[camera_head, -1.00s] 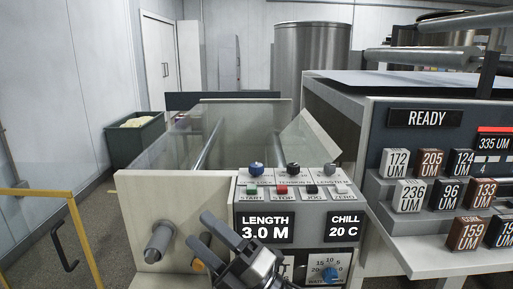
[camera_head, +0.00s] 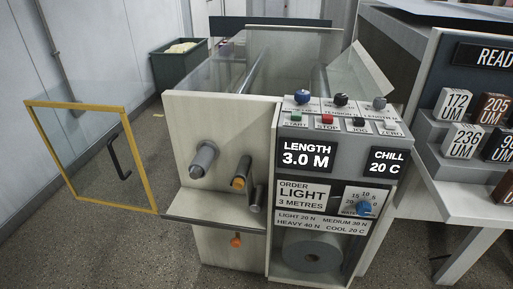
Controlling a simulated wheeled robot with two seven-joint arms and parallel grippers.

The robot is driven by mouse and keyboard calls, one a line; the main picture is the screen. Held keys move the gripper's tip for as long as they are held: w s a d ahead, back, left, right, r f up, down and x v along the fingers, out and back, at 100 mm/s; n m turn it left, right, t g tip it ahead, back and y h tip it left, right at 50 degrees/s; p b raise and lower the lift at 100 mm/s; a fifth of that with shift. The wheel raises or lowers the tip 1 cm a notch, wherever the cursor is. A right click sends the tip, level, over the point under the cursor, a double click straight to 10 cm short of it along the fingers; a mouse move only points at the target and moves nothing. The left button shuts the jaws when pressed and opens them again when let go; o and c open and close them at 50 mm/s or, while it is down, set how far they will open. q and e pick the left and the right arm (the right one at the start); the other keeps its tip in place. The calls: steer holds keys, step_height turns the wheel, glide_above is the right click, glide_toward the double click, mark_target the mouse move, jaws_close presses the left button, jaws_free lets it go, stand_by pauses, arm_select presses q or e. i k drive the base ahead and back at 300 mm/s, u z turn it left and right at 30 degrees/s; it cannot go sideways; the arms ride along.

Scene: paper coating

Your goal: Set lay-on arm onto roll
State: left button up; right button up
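On the front panel of the coating machine (camera_head: 180,125), a grey stub roll (camera_head: 203,160) sticks out. To its right are an orange-tipped cylinder (camera_head: 241,174) and a thin dark cylinder (camera_head: 256,197). A metal shelf (camera_head: 215,222) juts out below them, with an orange knob (camera_head: 236,241) under it. A large grey roll (camera_head: 312,253) sits in the lower right bay. I cannot tell for sure which part is the lay-on arm. Neither of my grippers is in view.
A yellow-framed glass door (camera_head: 92,155) with a black handle stands open at the left. The control panel shows LENGTH 3.0 M (camera_head: 306,155), and an order card (camera_head: 303,192) reads LIGHT. A sample rack (camera_head: 470,135) stands at right. The floor in front is clear.

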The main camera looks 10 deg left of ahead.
mark_target(238, 182)
steer(key=z, duration=1.9)
steer(key=i, duration=1.15)
steer(key=u, duration=3.65)
steer(key=i, duration=0.5)
